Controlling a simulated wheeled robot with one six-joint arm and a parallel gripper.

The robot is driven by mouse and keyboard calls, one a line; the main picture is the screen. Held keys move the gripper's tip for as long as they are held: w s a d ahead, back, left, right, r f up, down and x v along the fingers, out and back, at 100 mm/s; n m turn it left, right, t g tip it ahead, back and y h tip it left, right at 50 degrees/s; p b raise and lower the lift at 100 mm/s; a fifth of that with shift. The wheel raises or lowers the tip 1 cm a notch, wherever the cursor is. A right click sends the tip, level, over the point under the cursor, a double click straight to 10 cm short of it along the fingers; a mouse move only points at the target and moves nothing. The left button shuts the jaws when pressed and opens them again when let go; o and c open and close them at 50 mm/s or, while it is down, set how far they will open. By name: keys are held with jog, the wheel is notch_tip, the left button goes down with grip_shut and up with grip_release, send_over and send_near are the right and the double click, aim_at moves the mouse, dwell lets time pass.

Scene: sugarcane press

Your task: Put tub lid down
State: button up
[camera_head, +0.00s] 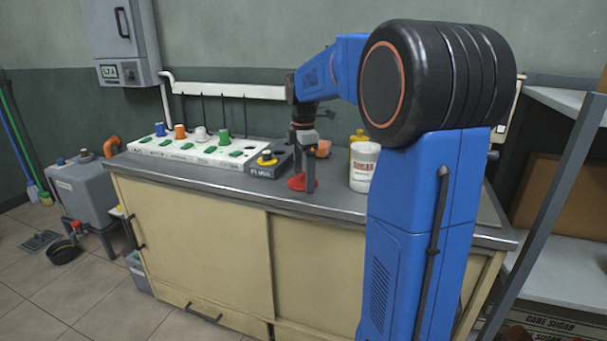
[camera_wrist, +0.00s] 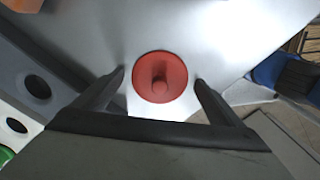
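The lid is a round red disc with a knob in its middle. In the head view the red lid (camera_head: 299,184) appears to lie flat on the grey counter, near its front edge. In the wrist view the lid (camera_wrist: 143,78) faces me, with its knob (camera_wrist: 160,84) pointing toward the camera. My gripper (camera_head: 304,162) hangs down over the lid. In the wrist view its fingers (camera_wrist: 160,78) stand wide apart on either side of the lid, clear of the knob. Nothing is held between them.
The counter (camera_head: 335,203) has free room around the lid. A white sugar tub (camera_head: 363,167) stands to the right, and a yellow container (camera_head: 357,137) behind it.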

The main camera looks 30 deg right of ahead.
aim_at(304, 173)
notch_tip(304, 173, up, 12)
dwell(0.7)
jog(key=s+a+f+m+t, duration=0.1)
jog(key=s+a+f+m, duration=0.4)
jog(key=s, duration=0.5)
jog(key=s+a+f+m+t, duration=0.2)
jog(key=s+a+f+m, duration=0.3)
jog(key=s+f, duration=0.3)
jog(key=s+a+f+m+t, duration=0.1)
jog(key=s+a+f+m, duration=0.3)
jog(key=s, duration=0.8)
notch_tip(304, 173, down, 3)
jog(key=shift+a+r+m+t, duration=0.2)
jog(key=shift+a+m+t, duration=0.2)
jog(key=shift+a, duration=0.6)
jog(key=shift+s, duration=0.1)
